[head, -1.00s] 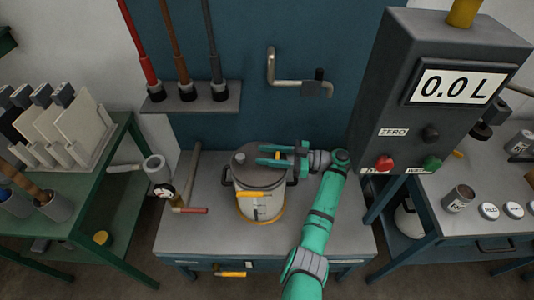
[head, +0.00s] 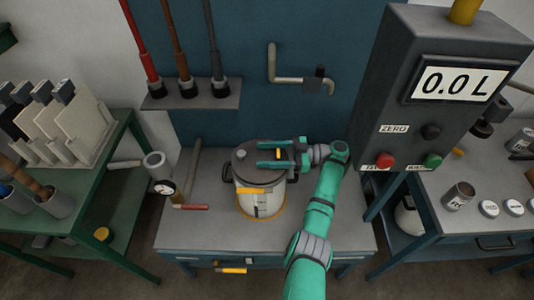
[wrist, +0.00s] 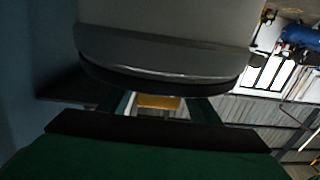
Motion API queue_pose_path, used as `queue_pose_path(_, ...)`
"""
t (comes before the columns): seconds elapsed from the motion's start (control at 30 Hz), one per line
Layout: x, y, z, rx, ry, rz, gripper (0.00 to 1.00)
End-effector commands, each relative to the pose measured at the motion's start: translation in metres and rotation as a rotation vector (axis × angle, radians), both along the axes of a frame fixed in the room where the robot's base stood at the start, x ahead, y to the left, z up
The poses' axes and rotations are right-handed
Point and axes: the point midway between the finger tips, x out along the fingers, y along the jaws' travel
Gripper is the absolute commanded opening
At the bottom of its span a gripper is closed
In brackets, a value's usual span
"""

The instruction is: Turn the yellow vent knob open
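A grey lidded pot (head: 262,205) stands on the bench in the head view. My gripper (head: 268,154) is at the right side of its lid, with its teal fingers pointing left. The fingers are spread apart. A small yellow piece, seemingly the vent knob (head: 279,153), shows between them. In the wrist view the yellow knob (wrist: 159,102) sits between the fingers, with a gap on each side, below a large grey rounded body that fills the top. I cannot tell how far the knob is turned.
A grey control box with a 0.0 L display (head: 457,84) overhangs at right.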

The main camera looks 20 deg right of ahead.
Motion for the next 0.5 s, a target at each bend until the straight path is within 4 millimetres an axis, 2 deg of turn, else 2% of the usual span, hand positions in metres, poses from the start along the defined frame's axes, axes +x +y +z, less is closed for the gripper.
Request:
queue_pose_path(0.33,0.000,-0.007,0.003,0.000,-0.005,-0.006,0.56)
queue_pose_path(0.5,-0.006,-0.030,0.003,0.001,-0.003,-0.007,0.56)
